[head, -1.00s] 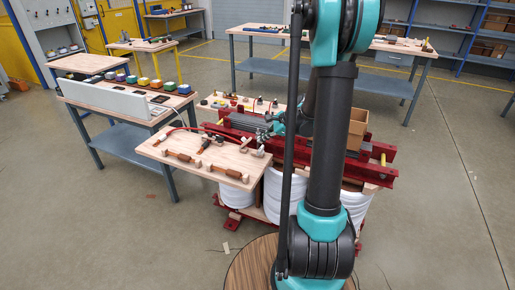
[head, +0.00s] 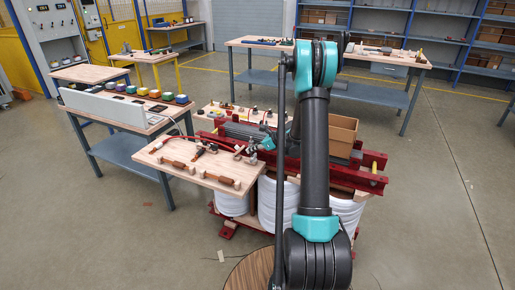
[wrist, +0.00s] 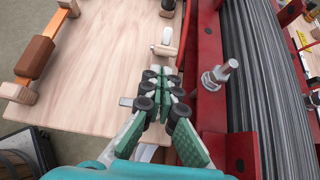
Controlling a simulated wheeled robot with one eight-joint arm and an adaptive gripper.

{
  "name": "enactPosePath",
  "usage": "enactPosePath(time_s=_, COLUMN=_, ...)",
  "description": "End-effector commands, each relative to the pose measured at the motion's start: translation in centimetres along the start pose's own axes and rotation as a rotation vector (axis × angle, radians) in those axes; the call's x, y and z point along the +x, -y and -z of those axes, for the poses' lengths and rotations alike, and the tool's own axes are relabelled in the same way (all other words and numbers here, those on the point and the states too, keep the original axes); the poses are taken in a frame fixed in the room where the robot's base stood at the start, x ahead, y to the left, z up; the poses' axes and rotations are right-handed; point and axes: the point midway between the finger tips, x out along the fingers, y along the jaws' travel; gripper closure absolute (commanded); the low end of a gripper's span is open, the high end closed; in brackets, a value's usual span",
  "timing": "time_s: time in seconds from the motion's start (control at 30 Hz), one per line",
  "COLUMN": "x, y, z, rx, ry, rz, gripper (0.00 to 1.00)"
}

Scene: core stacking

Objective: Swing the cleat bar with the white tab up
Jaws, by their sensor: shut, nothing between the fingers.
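My gripper (wrist: 160,76) is shut and empty, low over the right edge of the wooden board (wrist: 95,75). A small pale tab (wrist: 127,101) sticks out left from under its fingers; the bar it may belong to is hidden. Just beyond the fingertips, a white peg-like piece (wrist: 167,37) rises from a pale wooden block (wrist: 163,50). I cannot tell which of these is the white tab of the cleat bar. In the head view my gripper (head: 256,147) is small at the board's (head: 205,181) right end, and its fingers are hard to make out.
A red frame (wrist: 211,100) with a protruding bolt (wrist: 220,75) stands close right of my gripper, beside a grey ribbed stack (wrist: 255,80). A copper-brown bar (wrist: 37,55) with wooden ends lies on the board's left. The board's middle is clear. A cardboard box (head: 342,135) stands behind my arm.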

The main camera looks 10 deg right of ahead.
Motion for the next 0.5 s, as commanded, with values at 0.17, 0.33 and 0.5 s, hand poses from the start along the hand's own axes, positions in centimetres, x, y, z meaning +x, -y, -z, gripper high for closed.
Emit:
enactPosePath(time_s=0.17, x=2.1, y=0.0, z=0.0, rx=-0.002, ry=0.000, rz=0.000, gripper=1.00)
enactPosePath(time_s=0.33, x=2.7, y=0.0, z=0.0, rx=-0.001, ry=0.000, rz=0.000, gripper=1.00)
enactPosePath(time_s=0.5, x=2.8, y=0.0, z=0.0, rx=-0.001, ry=0.000, rz=0.000, gripper=1.00)
